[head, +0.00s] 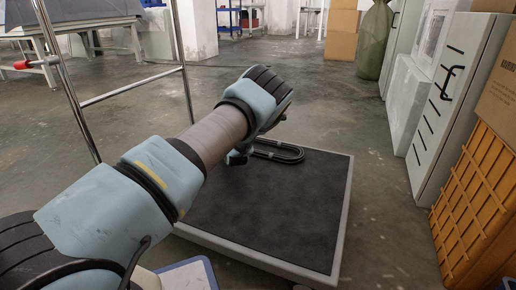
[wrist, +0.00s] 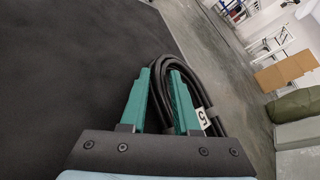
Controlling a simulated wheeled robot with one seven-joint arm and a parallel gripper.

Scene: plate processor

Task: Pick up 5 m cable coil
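The black cable coil (head: 278,152) lies on the far edge area of a dark, flat platform (head: 265,215). In the wrist view the coil (wrist: 205,85) is a bundle of looped strands with a white tag (wrist: 203,118) marked 5. My gripper (wrist: 164,72) has two green fingers at the near side of the coil, with a gap between them. Part of the black cable shows in that gap; whether the fingers touch it I cannot tell. In the head view my arm hides most of the gripper and part of the coil.
The platform has a pale rim and is otherwise bare. An orange crate (head: 476,210) and a white cabinet (head: 445,100) stand to the right. A metal-tube frame (head: 130,90) stands at the left. Concrete floor (head: 330,100) is open beyond the platform.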

